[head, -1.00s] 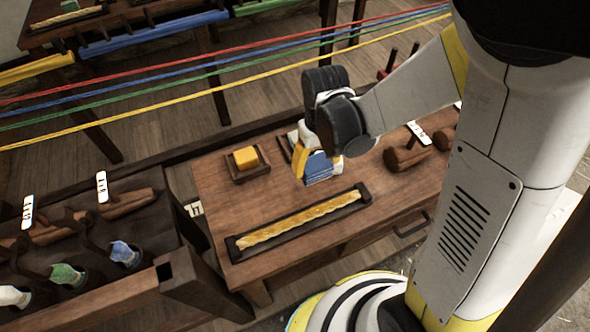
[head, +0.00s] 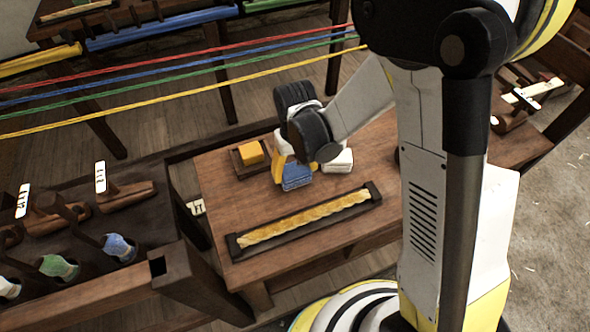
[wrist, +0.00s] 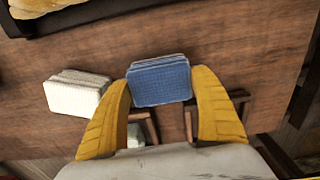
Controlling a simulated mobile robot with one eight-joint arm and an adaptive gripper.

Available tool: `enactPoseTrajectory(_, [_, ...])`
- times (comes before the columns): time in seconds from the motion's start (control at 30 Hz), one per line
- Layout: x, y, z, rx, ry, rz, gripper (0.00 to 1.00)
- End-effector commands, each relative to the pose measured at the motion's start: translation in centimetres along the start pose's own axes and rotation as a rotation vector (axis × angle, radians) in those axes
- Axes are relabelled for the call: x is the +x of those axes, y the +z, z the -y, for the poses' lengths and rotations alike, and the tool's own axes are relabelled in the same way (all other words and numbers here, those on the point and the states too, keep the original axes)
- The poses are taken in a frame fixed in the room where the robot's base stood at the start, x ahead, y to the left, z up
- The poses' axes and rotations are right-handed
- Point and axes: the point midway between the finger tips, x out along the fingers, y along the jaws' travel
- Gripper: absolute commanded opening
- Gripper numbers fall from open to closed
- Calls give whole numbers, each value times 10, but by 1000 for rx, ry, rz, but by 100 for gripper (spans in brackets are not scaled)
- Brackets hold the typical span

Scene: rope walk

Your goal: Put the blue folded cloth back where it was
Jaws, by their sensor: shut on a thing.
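The blue folded cloth (head: 297,178) is held between the yellow fingers of my gripper (head: 284,168), over the small wooden table (head: 228,205). In the wrist view the cloth (wrist: 160,80) sits between the fingertips of my gripper (wrist: 160,92), its flat face showing. I cannot tell whether it touches the tabletop. A white folded cloth (head: 340,160) lies just right of it in the head view; in the wrist view this cloth (wrist: 77,95) is left of the fingers. Dark wooden rails (wrist: 150,127) show below the blue cloth, partly hidden by my gripper.
A long dark tray (head: 236,247) holding a pale yellow strand lies nearer me. Coloured ropes (head: 190,73) stretch beyond the table. Bare tabletop shows between the trays.

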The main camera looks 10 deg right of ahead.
Motion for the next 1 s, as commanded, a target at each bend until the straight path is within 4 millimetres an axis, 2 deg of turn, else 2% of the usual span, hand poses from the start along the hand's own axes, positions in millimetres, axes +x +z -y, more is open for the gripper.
enactPoseTrajectory(0.13, [5,0,0,0,0,0,46])
enactPoseTrajectory(0.17, [4,0,0,0,0,0,83])
enactPoseTrajectory(0.2, [3,0,0,0,0,0,96])
enactPoseTrajectory(0.23, [3,0,0,0,0,0,98])
enactPoseTrajectory(0.5, [2,0,0,0,0,0,98])
enactPoseTrajectory(0.63, [-6,0,0,0,0,0,98])
enactPoseTrajectory(0.77, [-31,0,0,0,0,0,98])
enactPoseTrajectory(1.0, [-87,0,0,0,0,0,98])
